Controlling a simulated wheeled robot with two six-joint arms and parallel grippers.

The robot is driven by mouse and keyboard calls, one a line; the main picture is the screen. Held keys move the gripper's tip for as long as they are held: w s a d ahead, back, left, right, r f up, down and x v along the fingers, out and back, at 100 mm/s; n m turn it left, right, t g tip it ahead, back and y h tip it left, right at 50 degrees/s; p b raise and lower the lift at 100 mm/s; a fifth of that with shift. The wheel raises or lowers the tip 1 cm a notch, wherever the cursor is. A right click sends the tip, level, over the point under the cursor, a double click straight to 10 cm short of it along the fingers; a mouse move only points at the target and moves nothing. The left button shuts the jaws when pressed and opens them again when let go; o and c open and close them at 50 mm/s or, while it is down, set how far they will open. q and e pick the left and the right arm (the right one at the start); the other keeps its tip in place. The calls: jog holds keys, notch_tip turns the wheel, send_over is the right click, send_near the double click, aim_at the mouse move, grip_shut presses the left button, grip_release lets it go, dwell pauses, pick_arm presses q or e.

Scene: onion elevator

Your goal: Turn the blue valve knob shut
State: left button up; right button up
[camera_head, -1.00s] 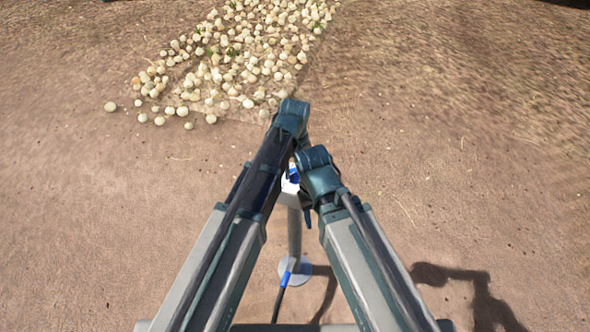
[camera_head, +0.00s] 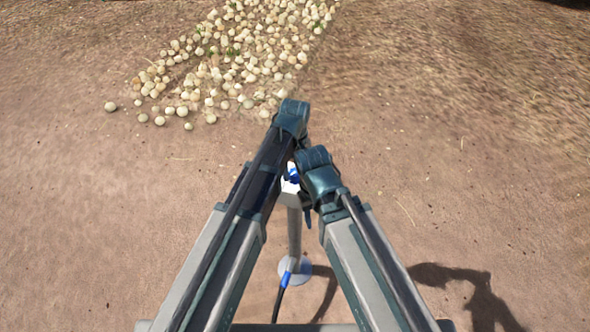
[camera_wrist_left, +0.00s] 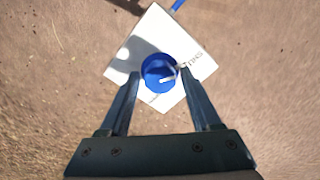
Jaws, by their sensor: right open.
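The blue valve knob (camera_wrist_left: 159,72) is round, with a white pointer mark, and sits on a white square plate (camera_wrist_left: 150,35) with dark lettering. In the head view the knob (camera_head: 293,173) shows as a small blue patch on top of a grey post (camera_head: 294,232), between my two arms. My left gripper (camera_wrist_left: 158,76) is open, with one finger on each side of the knob. The gaps are small, and I cannot tell if either finger touches. My right gripper (camera_head: 306,208) is open beside the top of the post; its fingers are mostly hidden by its wrist.
The post stands on a round white foot (camera_head: 295,271) on bare soil. A dark hose with a blue fitting (camera_head: 286,279) runs from the foot toward me. A heap of pale onions (camera_head: 235,60) lies on the ground beyond. The ground to the right is clear.

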aim_at(295, 172)
pick_arm(q)
jog(key=shift+o, duration=0.6)
jog(key=shift+r, duration=0.1)
notch_tip(295, 172, up, 14)
jog(key=p, duration=1.4)
jog(key=shift+f, duration=0.2)
jog(key=s+a+m, duration=0.3)
jog(key=s+a, duration=0.3)
jog(key=a, duration=0.3)
jog(key=s+a+m, duration=0.3)
jog(key=s+a, duration=0.2)
jog(key=a, duration=0.3)
jog(key=s+d+m, duration=0.1)
jog(key=s+d, duration=0.1)
jog(key=d, duration=0.3)
jog(key=s+d+m+y, duration=0.1)
jog(key=s+d+m, duration=0.1)
jog(key=d, duration=0.4)
jog(key=shift+s, duration=0.85)
